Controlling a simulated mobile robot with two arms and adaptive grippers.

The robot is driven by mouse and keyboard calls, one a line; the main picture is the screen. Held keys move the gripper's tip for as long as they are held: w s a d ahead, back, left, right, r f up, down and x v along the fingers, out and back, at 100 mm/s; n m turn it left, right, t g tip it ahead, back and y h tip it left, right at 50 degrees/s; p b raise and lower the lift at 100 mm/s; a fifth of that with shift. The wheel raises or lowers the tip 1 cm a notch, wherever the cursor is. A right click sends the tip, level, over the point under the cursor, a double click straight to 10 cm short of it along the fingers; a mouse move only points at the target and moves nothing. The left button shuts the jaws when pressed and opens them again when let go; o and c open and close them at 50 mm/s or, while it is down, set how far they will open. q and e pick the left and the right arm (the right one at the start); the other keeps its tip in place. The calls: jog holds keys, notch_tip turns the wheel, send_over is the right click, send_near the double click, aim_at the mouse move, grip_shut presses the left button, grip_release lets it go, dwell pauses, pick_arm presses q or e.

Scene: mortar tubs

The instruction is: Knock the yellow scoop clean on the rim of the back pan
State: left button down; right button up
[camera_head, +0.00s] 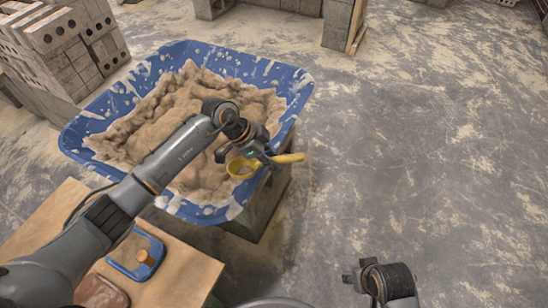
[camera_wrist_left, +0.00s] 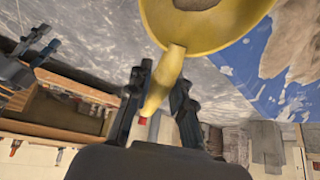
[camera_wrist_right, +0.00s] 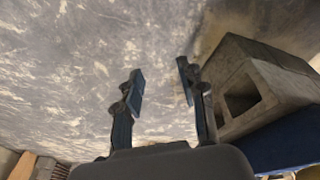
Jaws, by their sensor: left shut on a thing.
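The blue pan (camera_head: 297,84) holds a heap of wet mortar (camera_head: 190,125), and its rim is splashed with it. It is the only pan I can make out, so I cannot tell whether it is the back one. My left gripper (camera_head: 266,160) is shut on the handle of the yellow scoop (camera_head: 290,158) at the pan's near right edge. In the left wrist view the scoop's bowl (camera_wrist_left: 205,28) has a greyish-brown patch of mortar on it. Whether the scoop touches the rim is unclear. My right gripper (camera_wrist_right: 159,85) is open and empty, over the floor away from the pan.
The pan stands on concrete blocks (camera_head: 262,205). A plywood board (camera_head: 185,270) at the lower left carries a blue-edged tool (camera_head: 145,262) with a wooden knob. More blocks (camera_head: 75,50) are stacked at the back left.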

pick_arm(q)
notch_tip(320, 180, up, 3)
jog(key=p, duration=0.3)
jog(key=shift+r, duration=0.15)
jog(key=shift+r+p, duration=0.7)
jog(key=shift+p, duration=0.45)
jog(key=shift+r+p, duration=0.7)
jog(key=shift+p, duration=0.2)
pick_arm(e)
jog(key=s+d+f, duration=0.1)
jog(key=s+f, duration=0.5)
jog(key=f, duration=0.4)
jog(key=s+f+g, duration=0.1)
jog(key=s+f, duration=0.6)
jog(key=f, duration=0.3)
jog(key=shift+d+f+g, duration=0.15)
jog(key=shift+d+g, duration=0.15)
jog(key=shift+d, duration=0.1)
